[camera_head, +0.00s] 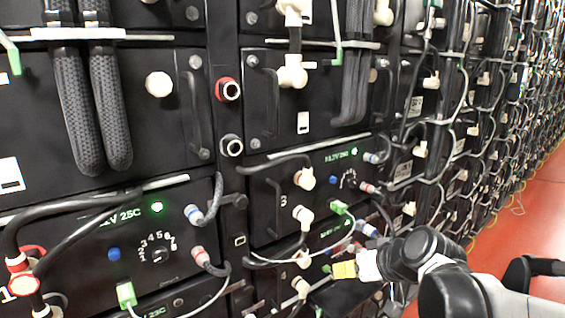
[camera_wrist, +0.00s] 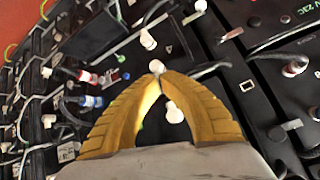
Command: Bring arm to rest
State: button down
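My gripper (camera_head: 344,270) has yellow fingers and is at the lower middle of the head view, in front of the lower battery modules. My dark arm reaches in from the lower right. In the wrist view the two curved fingers of my gripper (camera_wrist: 157,70) come together at their tips, with an open gap lower down between them. A small white connector end shows right at the tips; I cannot tell whether they touch it. Another white connector (camera_wrist: 172,112) is seen through the gap, behind the fingers. Nothing is clearly held.
Black battery modules (camera_head: 290,205) fill a rack wall, with handles, cables and white connectors (camera_head: 292,72) standing out close to my gripper. A green-lit module (camera_head: 100,240) is at the lower left. The red floor (camera_head: 530,225) is open along the right.

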jog(key=s+d+m+h, duration=0.1)
jog(key=s+d+h, duration=0.1)
jog(key=s, duration=0.7)
jog(key=s+d+f+m+g+h, duration=0.1)
jog(key=s+d+m+h, duration=0.1)
jog(key=s, duration=0.7)
jog(key=shift+s+d+f+h, duration=0.25)
jog(key=shift+s+d+h, duration=0.05)
jog(key=shift+d, duration=0.3)
dwell(2.4)
